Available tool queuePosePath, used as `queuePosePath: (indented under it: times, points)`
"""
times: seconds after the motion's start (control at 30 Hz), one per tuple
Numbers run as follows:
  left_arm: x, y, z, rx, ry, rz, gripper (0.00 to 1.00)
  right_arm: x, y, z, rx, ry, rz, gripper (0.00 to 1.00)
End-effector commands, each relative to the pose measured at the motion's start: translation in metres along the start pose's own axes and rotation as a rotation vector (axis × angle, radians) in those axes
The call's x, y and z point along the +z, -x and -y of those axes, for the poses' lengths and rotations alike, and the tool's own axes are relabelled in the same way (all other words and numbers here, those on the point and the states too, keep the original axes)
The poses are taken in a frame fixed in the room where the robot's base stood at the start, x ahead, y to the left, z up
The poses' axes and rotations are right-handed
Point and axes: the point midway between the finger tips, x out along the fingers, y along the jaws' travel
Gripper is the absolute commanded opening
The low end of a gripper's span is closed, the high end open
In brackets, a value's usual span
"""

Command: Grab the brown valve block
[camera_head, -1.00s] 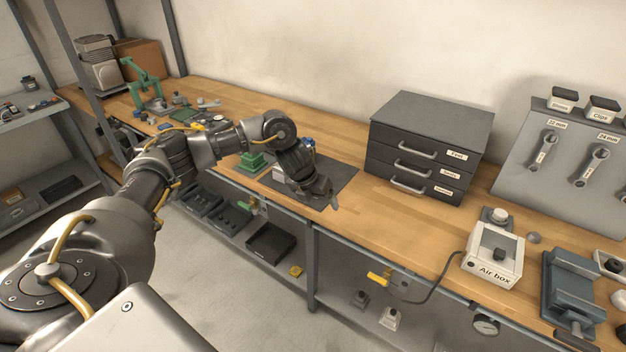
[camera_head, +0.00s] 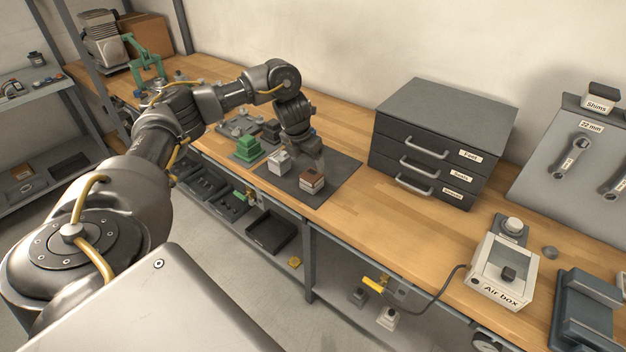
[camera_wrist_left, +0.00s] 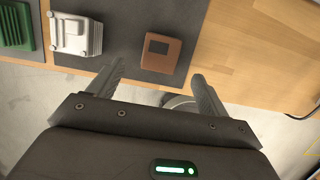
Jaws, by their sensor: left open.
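The brown valve block (camera_head: 312,180) stands on the dark mat (camera_head: 341,173) on the workbench, near the mat's front edge. It also shows in the left wrist view (camera_wrist_left: 158,54), with a dark square on its top. My left gripper (camera_head: 308,168) is open and empty, just behind and above the block in the head view. In the left wrist view its two fingers (camera_wrist_left: 158,74) point toward the block, which lies between and beyond the tips, apart from them. My right gripper is not in view.
A white block (camera_head: 279,163) stands left of the brown one, with a green block (camera_head: 246,151) further left. A dark drawer cabinet (camera_head: 440,145) stands to the right, and an Air box (camera_head: 497,272) further right. Bare wood lies between mat and cabinet.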

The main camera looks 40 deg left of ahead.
Motion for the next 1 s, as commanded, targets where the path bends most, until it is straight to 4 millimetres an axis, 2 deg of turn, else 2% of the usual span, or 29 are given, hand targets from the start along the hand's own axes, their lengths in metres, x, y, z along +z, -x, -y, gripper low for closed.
queuePosePath:
  times: [0.1,0.2,0.3,0.5,0.7,0.93,1.0]
  points:
    - [0.001,-0.011,0.002,-0.001,-0.001,0.000,0.78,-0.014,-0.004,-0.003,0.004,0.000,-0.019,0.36]
    - [0.001,-0.013,0.002,-0.001,-0.002,0.001,0.78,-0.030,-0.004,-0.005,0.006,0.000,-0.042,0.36]
    - [0.002,-0.015,0.002,-0.001,-0.003,-0.001,0.78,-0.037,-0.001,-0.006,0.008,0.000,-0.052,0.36]
    - [0.000,-0.040,0.002,-0.001,-0.002,-0.004,0.78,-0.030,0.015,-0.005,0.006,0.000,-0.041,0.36]
    - [0.000,-0.063,0.002,-0.002,-0.002,-0.001,0.78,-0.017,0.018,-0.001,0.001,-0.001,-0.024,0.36]
    - [0.000,-0.065,0.002,-0.002,-0.004,0.000,0.78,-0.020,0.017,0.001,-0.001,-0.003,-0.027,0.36]
    - [0.000,-0.065,0.002,-0.002,-0.004,0.000,0.72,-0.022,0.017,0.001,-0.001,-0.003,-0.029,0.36]
